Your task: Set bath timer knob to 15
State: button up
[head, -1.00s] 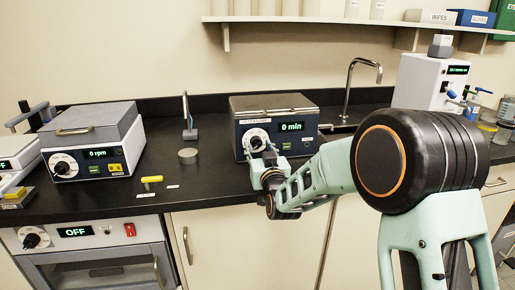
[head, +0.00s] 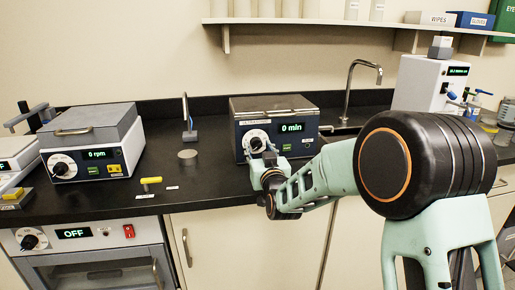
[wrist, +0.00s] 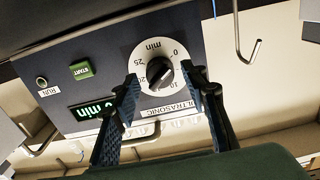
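The ultrasonic bath (head: 300,106) is a box with a grey lid and dark blue front on the bench. Its timer knob (wrist: 160,73) is black, on a white dial marked in min; it also shows in the head view (head: 257,140). The green display (head: 291,128) reads 0 min. In the wrist view my gripper (wrist: 159,78) is open, with one blue-padded finger on each side of the knob. The fingertips are close to the dial; I cannot tell whether they touch the knob. In the head view my gripper (head: 265,158) is at the bath's front.
A green START button (wrist: 82,69) and a RUN lamp (wrist: 41,82) are on the same panel. A 0 rpm device (head: 92,145) and a yellow-handled tool (head: 150,182) are to the left. A tap (head: 352,90) stands behind right.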

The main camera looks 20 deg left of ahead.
grip_shut()
jog(key=shift+d+f+m+b, duration=0.1)
jog(key=shift+f+m+b, duration=0.15)
jog(key=shift+m+b, duration=0.75)
jog(key=m+b, duration=0.4)
jog(key=m, duration=0.1)
jog(key=m+b, duration=0.1)
jog(key=m, duration=0.1)
jog(key=shift+m+b, duration=0.3)
jog(key=shift+r+m, duration=0.2)
jog(key=shift+m, duration=0.1)
